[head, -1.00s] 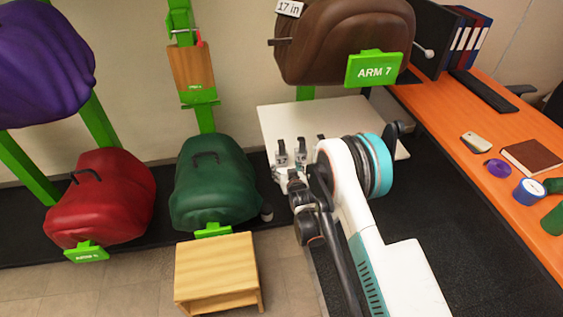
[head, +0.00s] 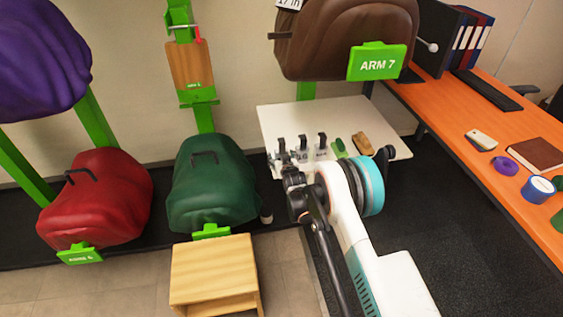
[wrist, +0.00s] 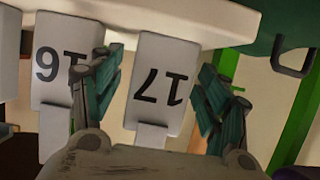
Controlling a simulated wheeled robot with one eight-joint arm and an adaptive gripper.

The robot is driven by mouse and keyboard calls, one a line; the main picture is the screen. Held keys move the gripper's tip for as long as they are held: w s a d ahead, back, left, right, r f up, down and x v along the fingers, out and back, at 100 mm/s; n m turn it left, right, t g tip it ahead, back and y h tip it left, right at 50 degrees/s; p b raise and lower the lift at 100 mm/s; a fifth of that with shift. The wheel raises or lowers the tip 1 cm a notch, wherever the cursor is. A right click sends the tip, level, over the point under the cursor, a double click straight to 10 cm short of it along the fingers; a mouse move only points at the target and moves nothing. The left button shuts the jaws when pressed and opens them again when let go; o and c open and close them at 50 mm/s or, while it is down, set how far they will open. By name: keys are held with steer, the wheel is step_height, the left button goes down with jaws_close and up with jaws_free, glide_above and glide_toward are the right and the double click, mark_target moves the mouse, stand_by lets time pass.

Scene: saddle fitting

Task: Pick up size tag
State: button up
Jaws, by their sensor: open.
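Several white size tags with dark hooks stand along the front edge of the white table (head: 330,118). In the wrist view, the tag marked 17 (wrist: 160,85) appears upside down between the fingers of my open gripper (wrist: 166,85). The tag marked 16 (wrist: 62,70) is to its left, partly hidden behind the left finger. The fingers are on either side of tag 17; I cannot tell how far its surface is from them. In the head view, my gripper (head: 284,165) is at the leftmost tag (head: 281,146), and partly hides it.
The green saddle (head: 212,180) is close on the left, with a wooden stool (head: 215,270) before it. The brown saddle (head: 345,35) hangs above the table with an ARM 7 sign (head: 377,62). A green item (head: 340,147) and brown brush-like item (head: 363,143) lie on the table.

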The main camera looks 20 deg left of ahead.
steer(key=shift+c, duration=0.5)
steer(key=c, duration=1.1)
steer(key=shift+r, duration=0.15)
step_height(320, 180, up, 20)
steer(key=p, duration=0.6)
steer(key=shift+p, duration=0.35)
